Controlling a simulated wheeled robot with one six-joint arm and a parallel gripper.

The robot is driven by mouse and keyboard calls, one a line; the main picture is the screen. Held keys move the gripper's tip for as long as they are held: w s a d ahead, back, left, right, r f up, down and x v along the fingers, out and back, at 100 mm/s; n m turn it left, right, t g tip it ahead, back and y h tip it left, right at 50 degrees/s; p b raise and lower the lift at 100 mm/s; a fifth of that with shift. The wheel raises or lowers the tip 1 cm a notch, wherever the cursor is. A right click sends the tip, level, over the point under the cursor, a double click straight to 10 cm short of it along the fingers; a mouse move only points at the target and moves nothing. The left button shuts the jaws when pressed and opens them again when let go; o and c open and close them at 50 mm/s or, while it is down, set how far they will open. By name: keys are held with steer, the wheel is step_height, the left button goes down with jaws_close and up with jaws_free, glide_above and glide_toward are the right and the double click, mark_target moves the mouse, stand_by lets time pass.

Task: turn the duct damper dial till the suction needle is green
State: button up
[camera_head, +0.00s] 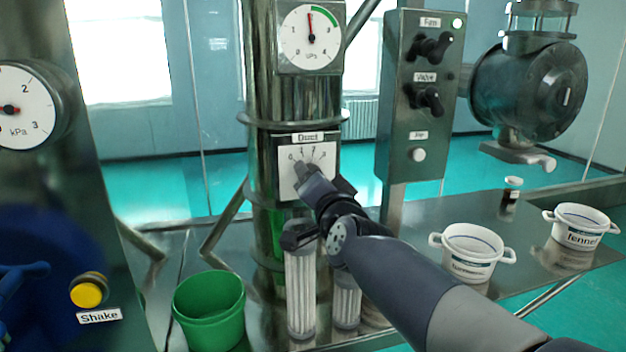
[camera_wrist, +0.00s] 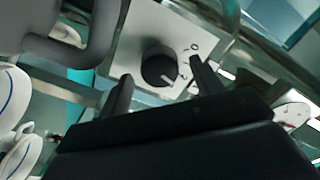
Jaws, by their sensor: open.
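The duct damper dial is a black knob (camera_wrist: 160,66) on a pale plate marked with numbers; in the head view the plate (camera_head: 289,180), labelled Duct, is on the steel duct. My gripper (camera_head: 306,172) is at this plate and hides most of the knob. In the wrist view my gripper (camera_wrist: 161,72) is open, one finger on either side of the knob, with gaps visible. The knob's white mark points to the lower right there. The suction gauge (camera_head: 310,38) is above; its red needle points nearly straight up, by the left end of the green arc, outside the green.
A control box (camera_head: 411,110) with two black knobs and a button stands right of the duct. Filter cartridges (camera_head: 301,300) stand below my forearm. A green bucket (camera_head: 209,310) is lower left; white tubs (camera_head: 470,250) are on the right bench.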

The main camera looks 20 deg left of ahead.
steer(key=v, duration=0.8)
steer(key=shift+a, duration=0.1)
steer(key=x, duration=1)
steer(key=shift+w+a, duration=0.1)
steer(key=shift+w, duration=0.3)
steer(key=shift+s, duration=0.1)
